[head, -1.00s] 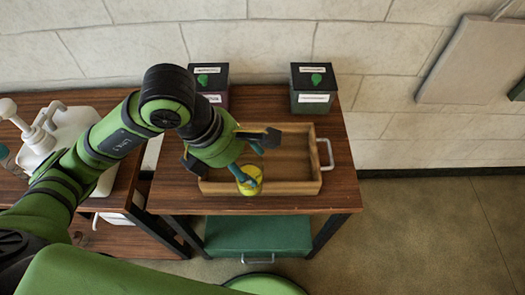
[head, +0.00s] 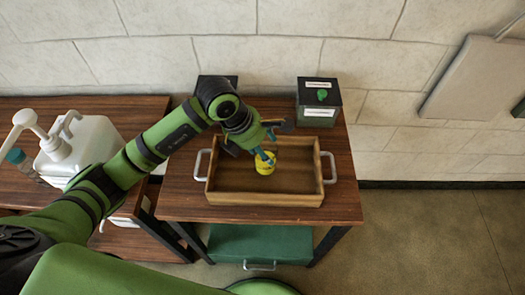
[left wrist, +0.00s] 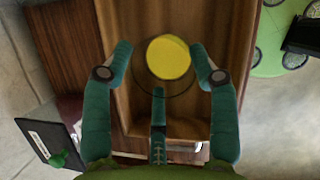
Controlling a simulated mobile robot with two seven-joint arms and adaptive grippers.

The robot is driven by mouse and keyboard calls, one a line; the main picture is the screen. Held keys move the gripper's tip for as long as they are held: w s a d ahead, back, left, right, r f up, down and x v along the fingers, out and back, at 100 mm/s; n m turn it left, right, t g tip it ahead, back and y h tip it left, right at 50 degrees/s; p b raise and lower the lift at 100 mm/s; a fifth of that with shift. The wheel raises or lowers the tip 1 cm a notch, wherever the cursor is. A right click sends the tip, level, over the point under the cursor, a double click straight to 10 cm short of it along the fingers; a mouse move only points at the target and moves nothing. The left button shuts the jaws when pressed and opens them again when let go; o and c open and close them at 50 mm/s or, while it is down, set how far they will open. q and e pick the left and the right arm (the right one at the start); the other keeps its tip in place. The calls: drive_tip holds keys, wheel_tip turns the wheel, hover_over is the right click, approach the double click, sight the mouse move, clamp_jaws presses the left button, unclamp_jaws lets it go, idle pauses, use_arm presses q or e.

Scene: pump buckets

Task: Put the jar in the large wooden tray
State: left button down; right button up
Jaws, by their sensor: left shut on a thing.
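The jar (head: 265,163) has a yellow lid and a clear body. My left gripper (head: 262,152) is shut on it, with its teal fingers around the jar. In the left wrist view the yellow lid (left wrist: 168,58) shows between the fingertips (left wrist: 168,62). The large wooden tray (head: 262,198) stands on the brown table and has a metal handle at each end. The jar is within the tray's outline, near its middle and toward the back. I cannot tell whether it touches the tray floor. My right gripper is not in view.
A dark box with a green knob (head: 321,96) stands behind the tray at the right. Another dark box is partly hidden behind my arm. A white pump bucket (head: 78,150) stands on the left table. A green bin (head: 262,243) sits under the table.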

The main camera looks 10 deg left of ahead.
use_arm(q)
wheel_tip(320, 180, down, 2)
drive_tip(key=shift+s+f+p, duration=0.1)
drive_tip(key=shift+f+p, duration=0.05)
drive_tip(key=shift+p, duration=0.25)
drive_tip(key=shift+f, duration=0.25)
drive_tip(key=shift+f, duration=0.1)
drive_tip(key=shift+f, duration=0.15)
drive_tip(key=shift+c, duration=1.7)
unclamp_jaws()
